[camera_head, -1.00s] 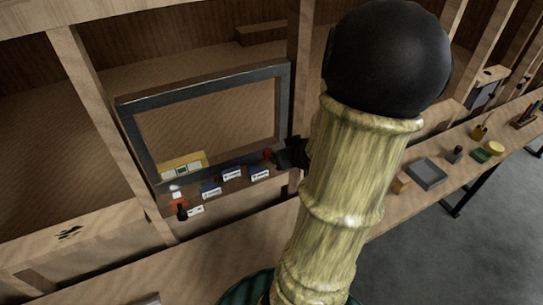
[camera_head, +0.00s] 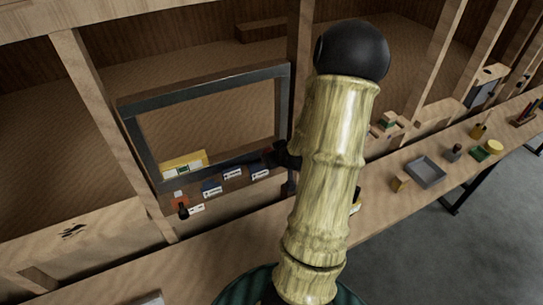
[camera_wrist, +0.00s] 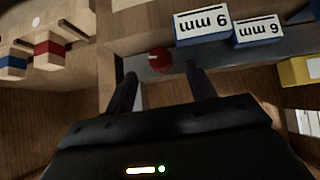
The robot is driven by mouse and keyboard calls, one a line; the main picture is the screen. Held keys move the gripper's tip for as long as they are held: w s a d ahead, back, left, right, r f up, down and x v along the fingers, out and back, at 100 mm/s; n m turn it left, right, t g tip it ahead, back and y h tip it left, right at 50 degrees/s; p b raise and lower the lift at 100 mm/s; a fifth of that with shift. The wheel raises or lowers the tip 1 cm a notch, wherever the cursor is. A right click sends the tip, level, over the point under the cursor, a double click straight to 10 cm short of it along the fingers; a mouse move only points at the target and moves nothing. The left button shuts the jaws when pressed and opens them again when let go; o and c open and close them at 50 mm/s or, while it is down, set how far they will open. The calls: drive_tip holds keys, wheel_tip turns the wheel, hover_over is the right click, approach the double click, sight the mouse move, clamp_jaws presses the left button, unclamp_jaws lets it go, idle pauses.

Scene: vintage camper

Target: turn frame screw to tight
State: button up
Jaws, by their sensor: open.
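The frame screw is a red round knob (camera_wrist: 160,59) with a pale mark, on the dark grey frame's lower bar in the wrist view. My gripper (camera_wrist: 162,72) is open, its two dark fingers on either side of the knob's near side. The knob is just beyond or between the fingertips; I cannot tell if they touch it. In the head view my gripper (camera_head: 280,155) is at the lower right corner of the grey frame (camera_head: 203,84) and hides the knob.
Blue blocks with white labels (camera_wrist: 202,24) sit close beside the knob, some reading 6 mm. A yellow box (camera_head: 184,163) stands at the frame's lower left. A wooden post (camera_head: 297,60) rises right of the frame. A grey tray (camera_head: 427,172) lies on the right bench.

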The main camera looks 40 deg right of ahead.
drive_tip(key=shift+p+x, duration=0.5)
drive_tip(key=shift+x, duration=2.3)
drive_tip(key=c, duration=1)
